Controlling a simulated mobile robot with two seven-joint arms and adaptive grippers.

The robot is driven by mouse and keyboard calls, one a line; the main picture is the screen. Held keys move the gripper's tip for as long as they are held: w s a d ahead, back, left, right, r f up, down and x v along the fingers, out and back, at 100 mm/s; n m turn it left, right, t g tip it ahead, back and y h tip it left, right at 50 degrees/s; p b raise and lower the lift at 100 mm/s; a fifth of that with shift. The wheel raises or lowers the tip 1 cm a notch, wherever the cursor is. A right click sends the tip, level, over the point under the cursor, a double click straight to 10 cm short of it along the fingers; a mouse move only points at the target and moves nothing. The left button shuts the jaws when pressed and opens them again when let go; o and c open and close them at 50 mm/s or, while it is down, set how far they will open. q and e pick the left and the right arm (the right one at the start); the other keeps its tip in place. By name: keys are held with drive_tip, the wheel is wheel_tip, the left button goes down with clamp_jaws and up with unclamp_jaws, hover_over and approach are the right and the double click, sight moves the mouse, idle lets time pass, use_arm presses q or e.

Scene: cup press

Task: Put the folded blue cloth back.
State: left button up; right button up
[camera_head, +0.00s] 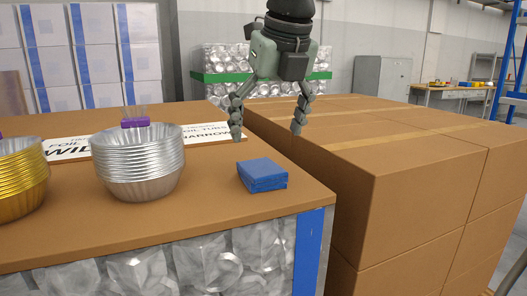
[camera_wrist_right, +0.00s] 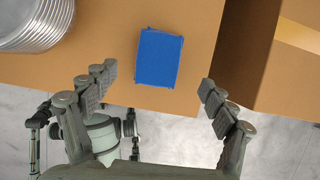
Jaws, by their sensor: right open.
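The folded blue cloth (camera_head: 262,174) lies flat on the brown tabletop (camera_head: 225,205), near its right front corner. My right gripper (camera_head: 267,133) is open and empty. It hangs above and behind the cloth in the head view, fingers pointing down and not touching it. In the right wrist view the two fingers (camera_wrist_right: 155,90) are spread wider than the cloth. My left gripper is not clearly in view.
A stack of silver foil cups (camera_head: 140,165) stands left of the cloth, and gold cups (camera_head: 20,180) stand farther left. A lettered sign (camera_head: 75,149) lies behind them. Large cardboard boxes (camera_head: 400,185) stand to the right, past a gap. The tabletop around the cloth is clear.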

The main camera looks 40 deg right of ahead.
drive_tip(key=v, duration=0.4)
idle(1.3)
